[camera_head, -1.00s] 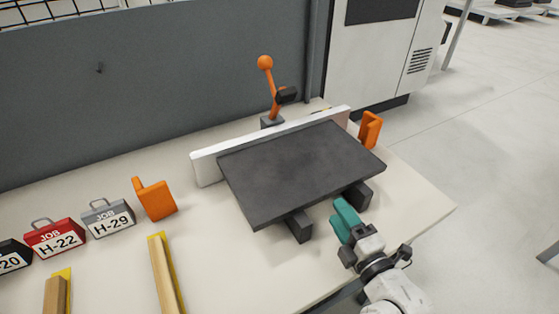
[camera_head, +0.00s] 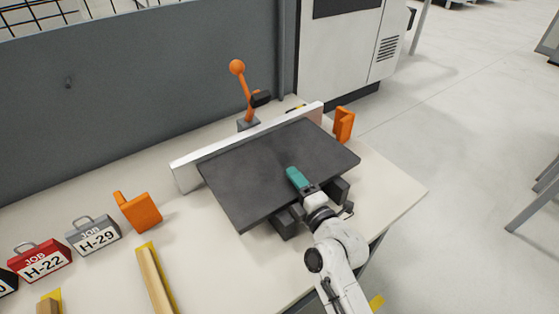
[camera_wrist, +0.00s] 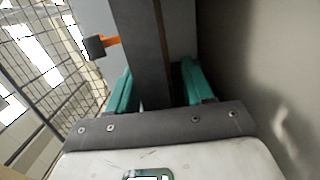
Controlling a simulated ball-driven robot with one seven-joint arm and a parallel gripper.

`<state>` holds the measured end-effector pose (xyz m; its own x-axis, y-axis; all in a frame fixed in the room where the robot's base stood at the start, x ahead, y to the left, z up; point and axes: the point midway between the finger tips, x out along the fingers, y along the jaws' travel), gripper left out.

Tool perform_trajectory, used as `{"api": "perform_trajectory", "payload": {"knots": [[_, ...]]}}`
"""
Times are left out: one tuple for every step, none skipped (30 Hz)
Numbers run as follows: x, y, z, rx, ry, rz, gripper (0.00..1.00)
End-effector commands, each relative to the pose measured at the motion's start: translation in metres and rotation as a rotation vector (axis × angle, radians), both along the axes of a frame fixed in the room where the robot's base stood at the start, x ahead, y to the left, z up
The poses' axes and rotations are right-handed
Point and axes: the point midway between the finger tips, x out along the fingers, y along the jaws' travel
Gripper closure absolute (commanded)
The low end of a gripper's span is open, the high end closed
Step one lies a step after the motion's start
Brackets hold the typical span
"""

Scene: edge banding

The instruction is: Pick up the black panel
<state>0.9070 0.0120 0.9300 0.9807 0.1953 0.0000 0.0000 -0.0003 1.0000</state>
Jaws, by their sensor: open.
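The black panel (camera_head: 260,165) lies flat on dark supports on the workbench, its back edge along a white fence. My gripper (camera_head: 297,180) is at the panel's near edge, with one teal finger showing over its top face and the other hidden in the head view. In the wrist view, the panel's dark edge (camera_wrist: 150,55) runs between the two teal fingers of my gripper (camera_wrist: 157,88). The fingers are open around it, with a gap visible at least on the right side.
A white fence (camera_head: 185,175) stands behind the panel. An orange-handled clamp (camera_head: 244,95) is at the back, with orange blocks (camera_head: 138,211) (camera_head: 344,124) at either side. Job tags (camera_head: 95,236) and wooden strips (camera_head: 155,280) are at the left. The bench's right corner is clear.

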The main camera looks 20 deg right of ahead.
Motion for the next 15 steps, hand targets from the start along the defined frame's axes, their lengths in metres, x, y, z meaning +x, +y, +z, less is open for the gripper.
{"api": "perform_trajectory", "payload": {"knots": [[0.0032, 0.0005, 0.0012, 0.001, -0.001, 0.0, 0.49], [0.004, 0.0007, 0.0005, 0.0, 0.0, 0.0, 0.49], [0.0045, 0.0008, -0.0002, 0.0, 0.001, 0.0, 0.49], [0.0046, 0.0008, -0.0006, 0.0, 0.001, 0.0, 0.49], [0.0046, 0.0008, -0.0008, 0.0, 0.001, 0.0, 0.49], [0.0045, 0.0008, -0.0009, 0.0, 0.001, 0.0, 0.49], [0.0044, 0.0008, -0.0009, 0.0, 0.001, 0.0, 0.49], [0.0044, 0.0009, -0.0008, 0.0, 0.001, 0.0, 0.49], [0.0043, 0.0008, -0.0008, 0.0, 0.001, 0.0, 0.5], [0.0043, 0.0008, -0.0007, 0.0, 0.001, 0.0, 0.53], [0.0043, 0.0008, -0.0007, 0.0, 0.001, 0.0, 0.56], [0.0043, 0.0008, -0.0007, 0.0, 0.001, 0.0, 0.59], [0.0043, 0.0008, -0.0006, 0.0, 0.001, 0.0, 0.62], [0.0042, 0.0007, -0.0006, 0.0, 0.001, 0.0, 0.65], [0.0042, 0.0007, -0.0006, 0.0, 0.001, 0.0, 0.69]]}}
